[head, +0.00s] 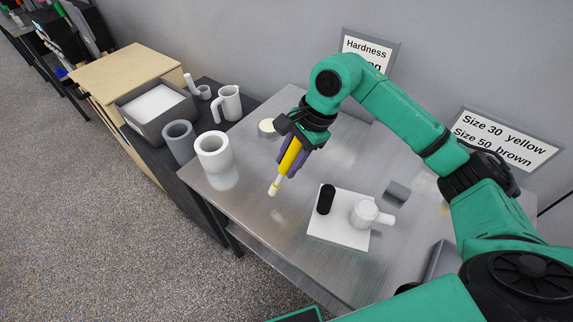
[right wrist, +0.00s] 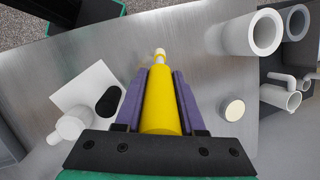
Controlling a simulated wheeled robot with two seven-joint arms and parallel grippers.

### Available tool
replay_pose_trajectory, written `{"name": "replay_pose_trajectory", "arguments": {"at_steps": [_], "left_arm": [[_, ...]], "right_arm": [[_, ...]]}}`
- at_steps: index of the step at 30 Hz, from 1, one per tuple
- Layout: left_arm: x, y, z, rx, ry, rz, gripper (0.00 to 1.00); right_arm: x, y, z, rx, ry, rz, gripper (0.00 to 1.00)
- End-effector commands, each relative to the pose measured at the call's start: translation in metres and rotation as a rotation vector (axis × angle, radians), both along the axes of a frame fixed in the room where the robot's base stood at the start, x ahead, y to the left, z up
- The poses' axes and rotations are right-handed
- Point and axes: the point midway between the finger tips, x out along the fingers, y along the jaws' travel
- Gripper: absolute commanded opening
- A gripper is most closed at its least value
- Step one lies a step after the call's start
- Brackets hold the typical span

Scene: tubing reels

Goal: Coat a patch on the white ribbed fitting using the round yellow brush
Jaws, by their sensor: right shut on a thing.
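My right gripper (head: 292,157) is shut on the round yellow brush (head: 291,157), which also shows between the purple fingers in the right wrist view (right wrist: 160,105). The brush tilts, with its pale tip down and to the left. The tip is over the steel table, left of a white board, and touches no fitting. A white fitting (head: 364,213) with a side stub stands on the board; it also shows in the right wrist view (right wrist: 73,125). Its ribs are too small to make out. My left gripper is not in view.
The white board (head: 336,236) also holds a black cylinder (head: 326,199). A wide white tube (head: 213,153) stands at the steel table's left edge. A round pale-topped pot (head: 267,127) is behind the gripper. A grey block (head: 397,191) lies right of the board.

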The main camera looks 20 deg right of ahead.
Motion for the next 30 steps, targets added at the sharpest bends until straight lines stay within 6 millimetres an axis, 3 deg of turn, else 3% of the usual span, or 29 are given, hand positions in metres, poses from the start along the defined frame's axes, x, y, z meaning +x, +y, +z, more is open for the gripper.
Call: {"name": "replay_pose_trajectory", "arguments": {"at_steps": [12, 30], "left_arm": [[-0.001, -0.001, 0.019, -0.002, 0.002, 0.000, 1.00], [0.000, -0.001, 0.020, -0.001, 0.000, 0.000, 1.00]], "right_arm": [[-0.004, -0.003, 0.037, 0.000, -0.001, -0.009, 0.00], [-0.004, -0.004, 0.040, 0.000, -0.001, -0.011, 0.00]]}}
